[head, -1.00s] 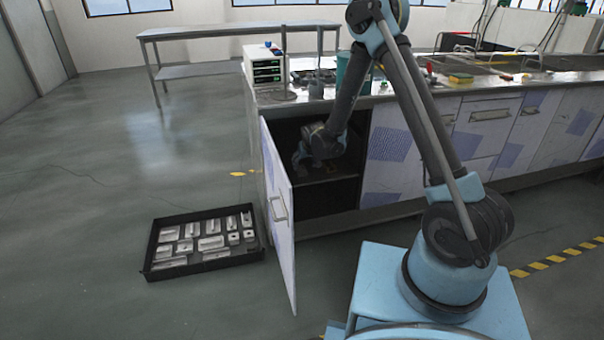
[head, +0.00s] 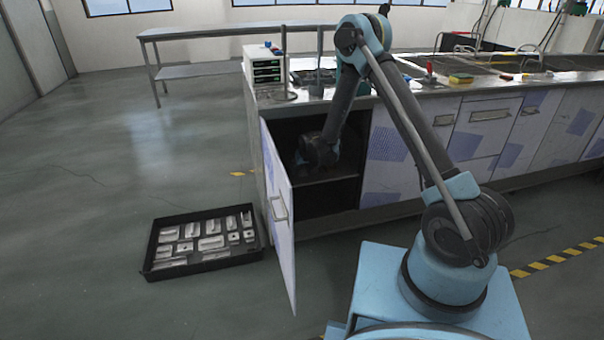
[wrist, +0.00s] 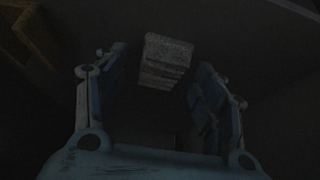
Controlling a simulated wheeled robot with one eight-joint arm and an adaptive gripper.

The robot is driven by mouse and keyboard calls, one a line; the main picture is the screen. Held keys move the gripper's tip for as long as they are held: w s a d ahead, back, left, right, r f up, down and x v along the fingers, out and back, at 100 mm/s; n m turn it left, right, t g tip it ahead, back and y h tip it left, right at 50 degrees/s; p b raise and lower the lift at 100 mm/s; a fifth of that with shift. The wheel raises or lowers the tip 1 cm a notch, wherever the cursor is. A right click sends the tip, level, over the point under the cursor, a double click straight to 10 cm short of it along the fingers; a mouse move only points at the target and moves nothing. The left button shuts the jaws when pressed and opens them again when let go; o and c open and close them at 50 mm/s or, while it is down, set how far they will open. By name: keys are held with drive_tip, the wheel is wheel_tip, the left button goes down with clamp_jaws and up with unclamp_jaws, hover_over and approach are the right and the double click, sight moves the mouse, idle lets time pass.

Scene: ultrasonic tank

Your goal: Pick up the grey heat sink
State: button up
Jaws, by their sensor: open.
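The grey heat sink (wrist: 167,60) shows in the dark wrist view, a ribbed block near the upper middle. My gripper (wrist: 158,85) is open, with one finger on each side of the picture. The heat sink lies between and a little beyond the fingertips; I cannot tell whether either finger touches it. In the head view my arm reaches into the open cabinet under the counter. The gripper and the heat sink are hidden there by the dark and by my wrist.
The cabinet door (head: 279,215) stands open to the left of my arm. A shelf (head: 325,181) crosses the cabinet. A black tray (head: 203,262) of metal parts lies on the floor at left. A brownish object (wrist: 32,38) is at the wrist view's upper left.

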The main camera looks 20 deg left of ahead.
drive_tip(key=c, duration=1.2)
drive_tip(key=shift+r, duration=0.1)
